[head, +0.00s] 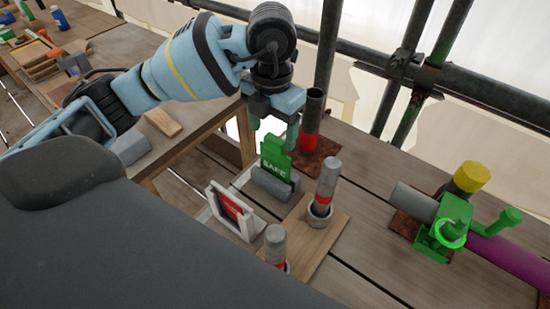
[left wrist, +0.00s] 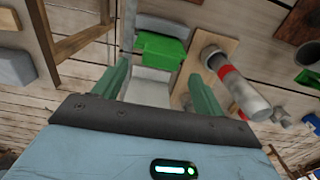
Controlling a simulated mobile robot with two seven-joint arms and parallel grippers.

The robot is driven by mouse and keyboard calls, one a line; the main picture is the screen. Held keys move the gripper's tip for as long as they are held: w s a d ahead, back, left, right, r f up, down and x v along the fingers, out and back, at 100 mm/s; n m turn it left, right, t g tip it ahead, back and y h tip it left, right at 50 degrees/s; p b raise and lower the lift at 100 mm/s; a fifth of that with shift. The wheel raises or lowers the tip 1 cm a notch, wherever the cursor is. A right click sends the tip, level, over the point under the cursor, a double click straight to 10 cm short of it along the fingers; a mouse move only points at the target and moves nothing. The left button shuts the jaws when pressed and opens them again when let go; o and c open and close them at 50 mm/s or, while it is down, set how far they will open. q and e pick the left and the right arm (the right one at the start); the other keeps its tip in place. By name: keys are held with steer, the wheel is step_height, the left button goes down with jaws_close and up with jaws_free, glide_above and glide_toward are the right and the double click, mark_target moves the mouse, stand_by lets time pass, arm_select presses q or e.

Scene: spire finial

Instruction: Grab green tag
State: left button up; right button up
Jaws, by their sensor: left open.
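The green tag (head: 275,158), marked SAFE, stands upright in a grey holder (head: 270,186) on the wooden planks. My left gripper (head: 275,130) is open and points down, close above the tag. In the left wrist view the tag (left wrist: 160,50) shows ahead of the gap between the two green fingers (left wrist: 158,78). I cannot tell whether a finger touches it. My right gripper is not in view.
A red tag in a white frame (head: 240,213) stands just left of the holder. Grey posts with red bands (head: 326,185) stand on a wooden board at right. A dark pipe (head: 312,112) rises behind. Green clamp parts (head: 444,232) lie farther right.

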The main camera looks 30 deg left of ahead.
mark_target(273, 141)
arm_select(q)
step_height(273, 141, down, 4)
steer(key=shift+w+f, duration=0.1)
steer(key=c, duration=1.3)
steer(key=shift+r, duration=0.2)
